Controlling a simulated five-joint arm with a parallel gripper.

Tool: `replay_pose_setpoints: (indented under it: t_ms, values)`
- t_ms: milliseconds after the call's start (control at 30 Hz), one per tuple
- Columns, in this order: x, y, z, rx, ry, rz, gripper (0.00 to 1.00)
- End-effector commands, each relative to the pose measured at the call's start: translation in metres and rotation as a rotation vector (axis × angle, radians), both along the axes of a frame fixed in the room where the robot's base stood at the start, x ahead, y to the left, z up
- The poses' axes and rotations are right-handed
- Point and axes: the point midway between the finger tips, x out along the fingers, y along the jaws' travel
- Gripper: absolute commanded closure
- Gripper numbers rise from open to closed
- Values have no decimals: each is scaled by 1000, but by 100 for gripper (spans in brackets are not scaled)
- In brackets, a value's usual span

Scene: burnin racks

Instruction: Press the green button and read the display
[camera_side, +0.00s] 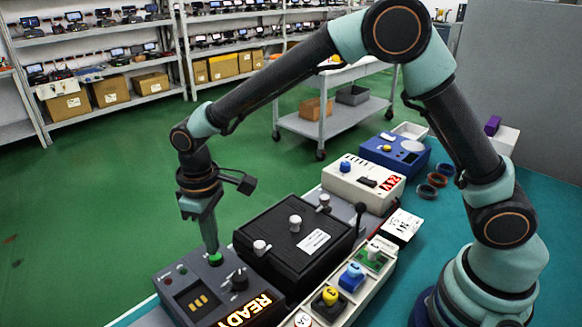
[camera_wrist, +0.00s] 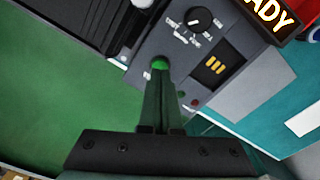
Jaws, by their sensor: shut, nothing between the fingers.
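The dark grey control box (camera_side: 172,286) stands at the front left of the bench. Its green button (camera_side: 215,260) is at the back corner; it also shows in the wrist view (camera_wrist: 159,62). My gripper (camera_side: 213,248) is shut and empty, pointing down with its tips right at the green button. I cannot tell whether the button is pushed in. In the wrist view the closed fingers (camera_wrist: 160,85) end at the button's near edge. A lit display (camera_side: 249,311) on the box's front reads "READY" in orange; the wrist view shows only "ADY" (camera_wrist: 275,12). A small window (camera_side: 197,301) shows yellow bars.
A black knob (camera_side: 239,281) stands close to the right of the button. A black lidded case (camera_side: 290,262) with white knobs is behind it. A tray (camera_side: 345,315) holds coloured buttons. A white box (camera_side: 352,190) and a blue box (camera_side: 381,160) stand farther back.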

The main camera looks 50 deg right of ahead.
Motion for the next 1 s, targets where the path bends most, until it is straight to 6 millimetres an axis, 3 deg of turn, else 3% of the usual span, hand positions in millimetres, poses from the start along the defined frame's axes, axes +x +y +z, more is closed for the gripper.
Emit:
replay_pose_setpoints:
  t_ms: [1000]
  values:
    - [0,0,-10,0,0,0,100]
